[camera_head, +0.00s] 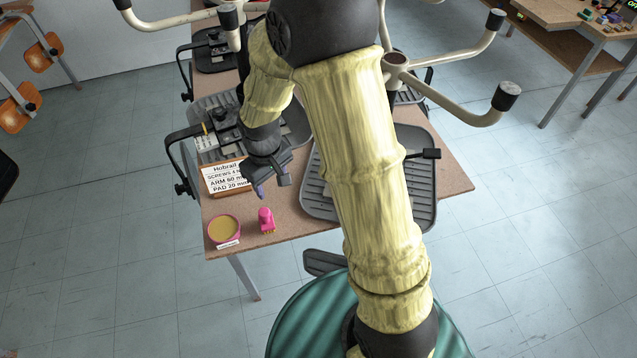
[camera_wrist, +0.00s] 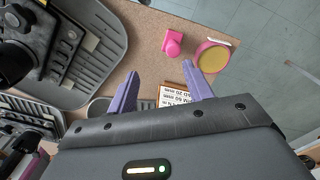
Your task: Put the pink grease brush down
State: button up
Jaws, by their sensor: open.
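The pink grease brush (camera_head: 266,220) stands on the brown table near its front edge, beside a pink tub of yellow grease (camera_head: 224,229). My gripper (camera_head: 272,187) hangs over the table behind the brush, apart from it. In the wrist view my gripper (camera_wrist: 163,88) has its two purple fingers spread, with nothing between them. The brush (camera_wrist: 173,42) shows there beyond the fingertips, next to the tub (camera_wrist: 213,57).
A sign (camera_head: 226,178) with printed text stands behind the tub. Grey ribbed chair parts (camera_head: 318,199) lie on the table (camera_head: 285,222) to the right and behind. Cream metal chair bases with black ends (camera_head: 465,113) rise at the back. Bare tabletop surrounds the brush.

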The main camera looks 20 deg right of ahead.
jog(key=s+d+r+m+t, duration=0.2)
jog(key=s+d+r+m, duration=0.3)
jog(key=s+d+r, duration=0.3)
jog(key=s+d, duration=0.2)
jog(key=shift+s+d+r, duration=0.15)
jog(key=shift+s, duration=0.25)
dwell(0.6)
jog(key=shift+o, duration=1.4)
jog(key=shift+w, duration=0.1)
jog(key=w+a+f+g+p, duration=0.1)
jog(key=w+a+f+g, duration=0.1)
jog(key=w+a+f, duration=0.7)
jog(key=w+a, duration=0.2)
jog(key=a, duration=0.2)
jog(key=shift+w+a+m, duration=0.25)
jog(key=shift+a+m, duration=0.1)
jog(key=shift+m, duration=0.05)
